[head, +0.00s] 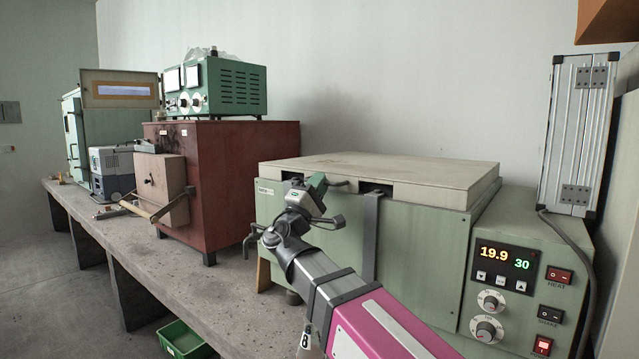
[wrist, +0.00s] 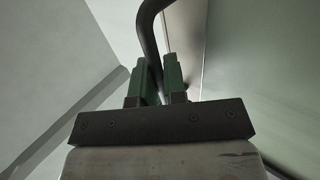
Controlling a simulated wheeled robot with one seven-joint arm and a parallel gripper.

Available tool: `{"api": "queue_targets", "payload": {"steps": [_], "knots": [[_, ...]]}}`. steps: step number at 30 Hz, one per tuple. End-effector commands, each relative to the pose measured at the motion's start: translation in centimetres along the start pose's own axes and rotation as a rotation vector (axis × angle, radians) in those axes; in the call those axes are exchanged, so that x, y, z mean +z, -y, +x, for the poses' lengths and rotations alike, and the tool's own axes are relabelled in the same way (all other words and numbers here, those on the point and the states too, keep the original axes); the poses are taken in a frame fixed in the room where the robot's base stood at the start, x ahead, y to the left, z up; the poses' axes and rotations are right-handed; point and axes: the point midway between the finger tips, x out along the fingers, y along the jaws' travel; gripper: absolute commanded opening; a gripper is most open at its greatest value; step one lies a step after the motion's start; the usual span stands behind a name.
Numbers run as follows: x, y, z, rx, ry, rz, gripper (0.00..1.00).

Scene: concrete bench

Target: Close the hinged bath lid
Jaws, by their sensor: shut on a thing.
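The bath is a pale green box (head: 415,235) on the right of the bench in the head view, with a control panel at its right. Its wide beige lid (head: 400,167) lies level across the top, and I see no clear gap along its front edge. My gripper (head: 318,186) is at the lid's front left. In the wrist view, the green fingers of my gripper (wrist: 159,78) are shut on a dark bent handle bar (wrist: 149,32). In the head view, my gripper hides part of the handle.
A dark vertical bracket (head: 371,235) stands on the bath front, right of my gripper. A red-brown furnace (head: 245,180) carries a green instrument (head: 235,88) to the left. A silver case (head: 578,135) stands behind the control panel (head: 515,290). Bare bench (head: 165,265) lies at front left.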

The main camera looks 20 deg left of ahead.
Motion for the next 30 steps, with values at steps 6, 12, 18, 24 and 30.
{"api": "queue_targets", "payload": {"steps": [6,12,18,24,30], "knots": [[0.2,0.7,-0.2,-0.022,-0.001,0.003,0.35],[0.1,0.5,-0.2,-0.019,-0.001,0.003,0.35],[0.1,0.4,-1.8,-0.018,-0.002,0.003,0.35],[0.2,0.4,-5.6,-0.019,-0.004,0.003,0.35],[0.2,0.4,-8.9,-0.02,-0.003,0.003,0.35]]}}
